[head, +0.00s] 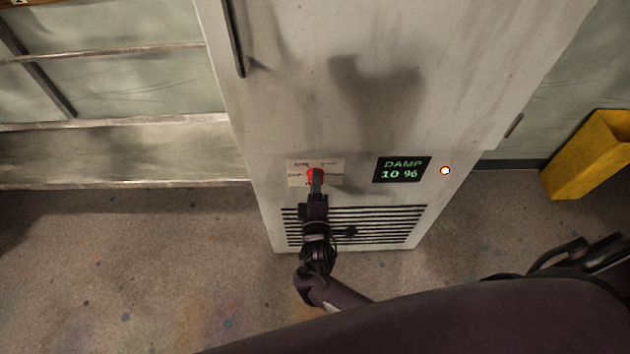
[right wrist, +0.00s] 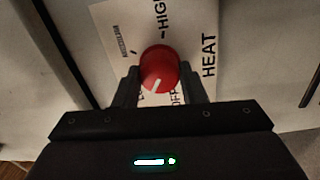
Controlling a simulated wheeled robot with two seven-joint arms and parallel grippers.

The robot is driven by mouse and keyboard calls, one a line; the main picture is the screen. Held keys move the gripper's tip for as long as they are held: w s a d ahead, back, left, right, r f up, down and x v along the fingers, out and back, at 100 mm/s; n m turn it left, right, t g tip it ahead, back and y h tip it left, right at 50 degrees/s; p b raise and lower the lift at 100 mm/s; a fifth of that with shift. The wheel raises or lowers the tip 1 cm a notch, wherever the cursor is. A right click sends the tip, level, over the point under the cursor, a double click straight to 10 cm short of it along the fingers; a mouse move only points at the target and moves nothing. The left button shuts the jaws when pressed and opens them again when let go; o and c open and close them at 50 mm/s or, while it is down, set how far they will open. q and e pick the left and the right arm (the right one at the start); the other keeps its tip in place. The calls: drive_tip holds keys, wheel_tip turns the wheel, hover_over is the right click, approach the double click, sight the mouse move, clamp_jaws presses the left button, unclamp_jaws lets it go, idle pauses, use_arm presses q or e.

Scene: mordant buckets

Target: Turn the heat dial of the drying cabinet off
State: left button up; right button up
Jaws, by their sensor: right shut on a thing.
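The drying cabinet (head: 420,60) is a tall pale box. Its heat dial (head: 312,173) is a red round knob on a white label plate (head: 331,165) low on the front. My right gripper (head: 316,182) is at the dial, shut on it. In the right wrist view, the fingers (right wrist: 161,82) hold both sides of the red knob (right wrist: 158,66). The knob's white mark points down and slightly left, between the OFF print and a partly hidden label to its left. HIGH stands at the top of the plate. My left gripper is not in view.
A dark display (head: 402,169) right of the dial reads DAMP 10 96, with a small pale light (head: 445,170) beside it. A slatted vent (head: 390,224) lies below. A yellow bin (head: 592,155) stands at right, shelving (head: 120,150) at left. The speckled floor around is clear.

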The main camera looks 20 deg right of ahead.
drive_tip(key=n+p, duration=0.2)
drive_tip(key=n, duration=0.7)
drive_tip(key=shift+n+p, duration=0.4)
drive_tip(key=shift+s+f, duration=0.1)
drive_tip(key=o, duration=1)
drive_tip(key=v, duration=0.7)
drive_tip(key=shift+s+p, duration=0.3)
drive_tip(key=shift+s, duration=0.1)
